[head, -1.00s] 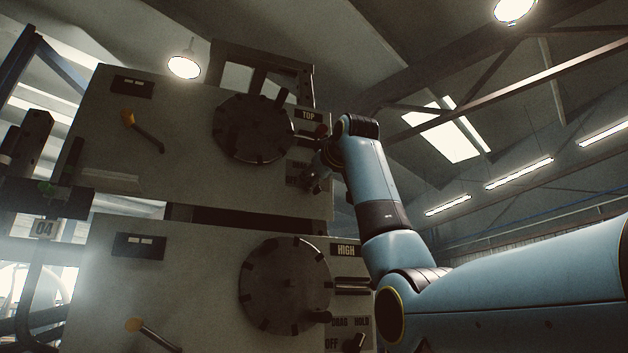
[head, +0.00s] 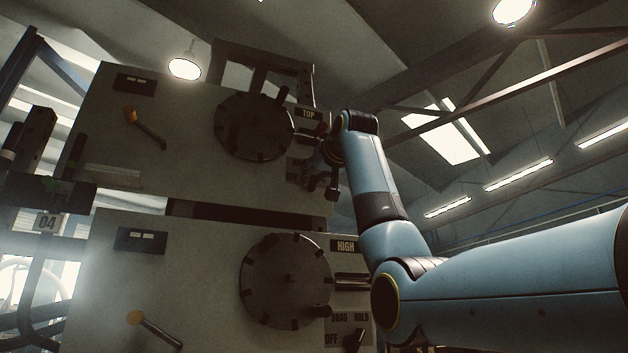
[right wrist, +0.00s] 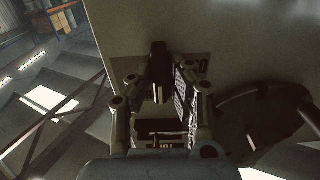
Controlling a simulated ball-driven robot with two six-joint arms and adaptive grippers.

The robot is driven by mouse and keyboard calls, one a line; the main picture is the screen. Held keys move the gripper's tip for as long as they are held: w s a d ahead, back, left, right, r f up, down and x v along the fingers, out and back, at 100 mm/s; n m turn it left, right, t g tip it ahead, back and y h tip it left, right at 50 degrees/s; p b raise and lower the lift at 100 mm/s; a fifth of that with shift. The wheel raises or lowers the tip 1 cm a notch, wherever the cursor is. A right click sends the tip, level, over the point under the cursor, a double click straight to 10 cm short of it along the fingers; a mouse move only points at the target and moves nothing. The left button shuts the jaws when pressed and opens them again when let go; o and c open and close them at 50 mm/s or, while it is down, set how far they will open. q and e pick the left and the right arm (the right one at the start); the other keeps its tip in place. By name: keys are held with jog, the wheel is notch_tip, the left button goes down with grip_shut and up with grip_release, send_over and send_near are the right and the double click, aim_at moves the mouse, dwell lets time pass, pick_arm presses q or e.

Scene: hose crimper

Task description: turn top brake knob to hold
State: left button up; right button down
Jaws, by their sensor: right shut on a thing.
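The top brake knob (right wrist: 158,72) shows in the right wrist view as a dark upright bar between my right gripper's fingers, beside a label plate. My right gripper (right wrist: 157,92) is shut on it. In the head view my right gripper (head: 325,178) is at the right edge of the upper panel, below the TOP label (head: 308,114). There the gripper hides the knob and part of its label plate (head: 293,170), so I cannot tell which mark the knob points at. My left gripper is not in view.
A dark round reel disc (head: 253,128) sits left of my gripper on the upper panel (head: 180,110). The lower panel has its own disc (head: 285,283), HIGH label (head: 345,246) and knob (head: 355,342) by the DRAG, HOLD and OFF marks. Right of my arm is open room.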

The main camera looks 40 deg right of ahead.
jog(key=m+b, duration=0.1)
jog(key=m, duration=0.4)
jog(key=shift+m+b, duration=0.3)
jog(key=shift+m, duration=0.1)
jog(key=shift+r, duration=0.1)
dwell(0.3)
jog(key=c, duration=1.3)
grip_release()
jog(key=shift+s, duration=0.1)
jog(key=v, duration=1.1)
jog(key=shift+s+a, duration=0.2)
jog(key=shift+s, duration=0.15)
